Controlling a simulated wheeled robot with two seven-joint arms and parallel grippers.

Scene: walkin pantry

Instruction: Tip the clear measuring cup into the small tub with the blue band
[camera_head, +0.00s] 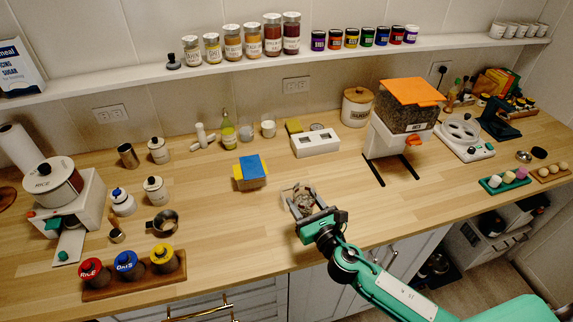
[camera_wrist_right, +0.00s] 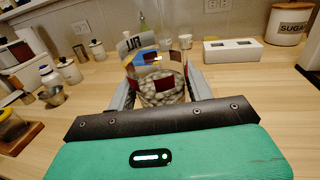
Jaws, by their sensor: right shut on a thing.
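My right gripper (camera_head: 305,205) is shut on the clear measuring cup (camera_head: 299,193) near the front of the counter. In the right wrist view the cup (camera_wrist_right: 160,86) stands about upright between the fingers, with dark red marks on its wall and pale, rounded pieces inside. I cannot tell whether its base touches the counter. A small tub with a blue band around its top (camera_head: 127,265), lettered OATS, sits in the middle of a wooden rack at the front left, well away from the cup. Its inside is hidden. My left gripper is not in view.
The wooden rack (camera_head: 133,287) also holds red-topped and yellow-topped tubs. A metal cup (camera_head: 162,221) stands just behind it. A blue and yellow block (camera_head: 250,171) lies behind the measuring cup. A hopper dispenser (camera_head: 395,137) stands to the right. Counter between rack and gripper is clear.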

